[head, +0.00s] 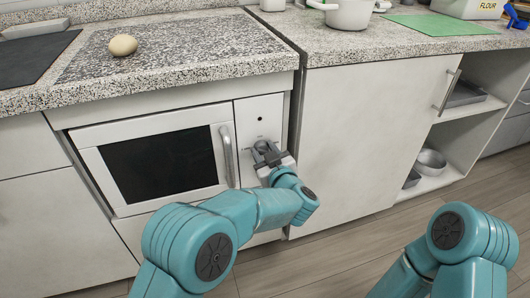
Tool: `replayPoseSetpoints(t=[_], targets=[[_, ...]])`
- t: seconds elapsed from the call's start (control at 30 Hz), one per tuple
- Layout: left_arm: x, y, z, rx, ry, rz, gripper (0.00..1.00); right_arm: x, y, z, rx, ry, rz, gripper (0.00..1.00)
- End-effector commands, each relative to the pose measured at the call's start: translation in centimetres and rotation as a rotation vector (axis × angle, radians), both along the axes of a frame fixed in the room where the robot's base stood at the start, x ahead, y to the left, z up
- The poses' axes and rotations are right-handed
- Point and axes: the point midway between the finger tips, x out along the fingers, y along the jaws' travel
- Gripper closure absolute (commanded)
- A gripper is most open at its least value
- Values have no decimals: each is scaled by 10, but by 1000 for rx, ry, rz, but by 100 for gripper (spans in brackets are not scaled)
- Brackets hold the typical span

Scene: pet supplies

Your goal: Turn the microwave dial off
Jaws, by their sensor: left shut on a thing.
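The white microwave (160,164) with a dark window is built in under the counter. Its control panel (259,113) is to the right of the door handle (227,155). My left gripper (264,148) is at the panel, shut on the dial, which is mostly hidden by the fingers. The dial's setting cannot be seen. My right arm (462,240) shows at the lower right, but its gripper is out of view.
A speckled counter runs above, with an egg-shaped thing (123,45), a white pot (347,13) and a green mat (438,24). A closed cabinet door (365,140) is right of the microwave. Open shelves hold a metal bowl (430,161). The wooden floor (345,250) in front is clear.

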Motion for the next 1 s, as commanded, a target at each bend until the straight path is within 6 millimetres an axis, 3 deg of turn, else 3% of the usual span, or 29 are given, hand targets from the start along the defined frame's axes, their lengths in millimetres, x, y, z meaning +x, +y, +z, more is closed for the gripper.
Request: replayPoseSetpoints(t=[0.37,1.0], targets=[[0,3,-2,-341,-113,1,90,9,-2,-18,-5,-27,-7,100],[-1,5,-4,-919,-301,0,90,41,-9,-61,-27,-135,-21,100]])
